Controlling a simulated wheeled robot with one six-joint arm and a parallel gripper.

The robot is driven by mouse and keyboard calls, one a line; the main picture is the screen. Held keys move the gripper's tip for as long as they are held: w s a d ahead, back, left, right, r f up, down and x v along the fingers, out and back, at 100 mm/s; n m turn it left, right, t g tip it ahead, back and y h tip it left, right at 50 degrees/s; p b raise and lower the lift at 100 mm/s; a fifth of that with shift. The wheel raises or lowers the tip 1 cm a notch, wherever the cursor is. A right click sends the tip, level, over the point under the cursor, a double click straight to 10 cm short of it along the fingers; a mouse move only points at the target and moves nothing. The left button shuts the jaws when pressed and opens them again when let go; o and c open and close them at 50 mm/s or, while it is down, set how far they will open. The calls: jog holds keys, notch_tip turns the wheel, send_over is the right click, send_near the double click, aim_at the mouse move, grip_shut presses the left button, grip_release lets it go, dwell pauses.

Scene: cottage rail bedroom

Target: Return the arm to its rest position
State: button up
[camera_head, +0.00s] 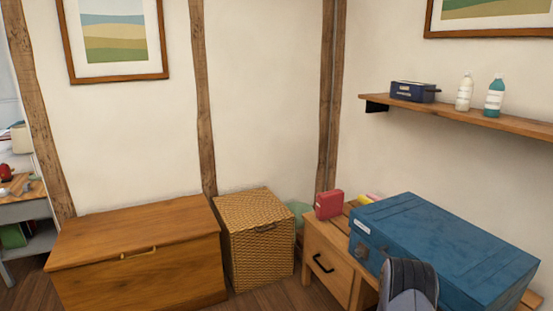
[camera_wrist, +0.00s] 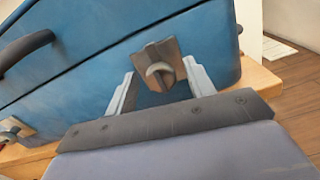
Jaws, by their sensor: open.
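My gripper (camera_wrist: 160,78) shows in the wrist view with its two light grey fingers apart. Between and just beyond them is the metal latch (camera_wrist: 158,62) of a blue suitcase (camera_wrist: 90,60). I cannot tell whether the fingers touch the suitcase. In the head view the same blue suitcase (camera_head: 450,240) lies flat and closed on a wooden desk (camera_head: 328,262). A dark grey part of my arm shows in front of it at the bottom, and the gripper's fingers are hidden there.
A red box (camera_head: 329,204) stands on the desk left of the suitcase. A wicker basket (camera_head: 258,250) and a wooden chest (camera_head: 140,265) stand further left. A wall shelf (camera_head: 460,114) above holds a dark blue box (camera_head: 413,92) and two bottles (camera_head: 464,92).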

jog(key=shift+s+a+n+p, duration=0.2)
jog(key=shift+a+n+p, duration=0.25)
jog(key=shift+n+p, duration=0.25)
